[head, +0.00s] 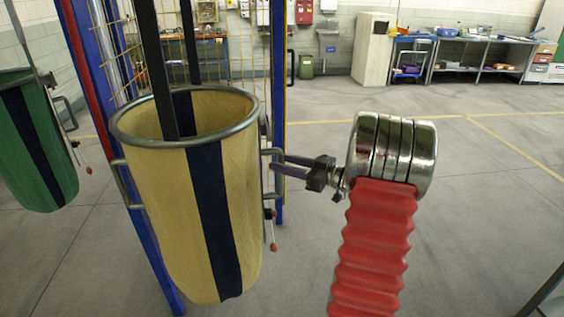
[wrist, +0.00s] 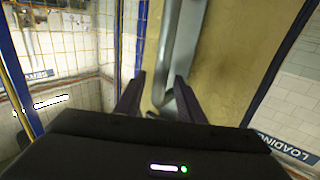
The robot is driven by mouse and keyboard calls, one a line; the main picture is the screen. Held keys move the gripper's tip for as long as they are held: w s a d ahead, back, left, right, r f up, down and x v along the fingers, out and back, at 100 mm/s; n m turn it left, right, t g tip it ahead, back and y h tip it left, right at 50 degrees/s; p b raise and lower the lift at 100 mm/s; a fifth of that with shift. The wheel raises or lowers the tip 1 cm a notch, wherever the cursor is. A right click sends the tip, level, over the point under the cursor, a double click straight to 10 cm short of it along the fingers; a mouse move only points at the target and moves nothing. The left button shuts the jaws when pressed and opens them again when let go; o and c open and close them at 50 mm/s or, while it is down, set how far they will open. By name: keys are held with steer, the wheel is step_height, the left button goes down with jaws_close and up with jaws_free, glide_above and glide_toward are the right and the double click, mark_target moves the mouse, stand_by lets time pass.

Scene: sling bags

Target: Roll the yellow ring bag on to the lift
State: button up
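The yellow ring bag (head: 168,190) hangs upright from black straps in the head view, with a grey metal rim ring, a dark blue stripe and a handle on each side. My gripper (head: 274,160) reaches in from the right at its right-hand handle (head: 266,178). In the wrist view the fingers (wrist: 155,92) stand apart, with the grey handle bar (wrist: 178,45) between them and a gap showing beside the left finger. The bag's yellow cloth (wrist: 228,60) is close behind. I cannot make out which structure is the lift.
A green bag (head: 35,145) hangs at the left. Blue posts (head: 279,60) and yellow mesh (head: 237,65) stand just behind the yellow bag. Benches (head: 480,55) and a cabinet (head: 373,48) line the far wall. The floor (head: 480,210) to the right is clear.

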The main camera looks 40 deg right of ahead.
steer(key=shift+w+a, duration=0.2)
steer(key=shift+w, duration=0.35)
steer(key=shift+c, duration=0.6)
jaws_close()
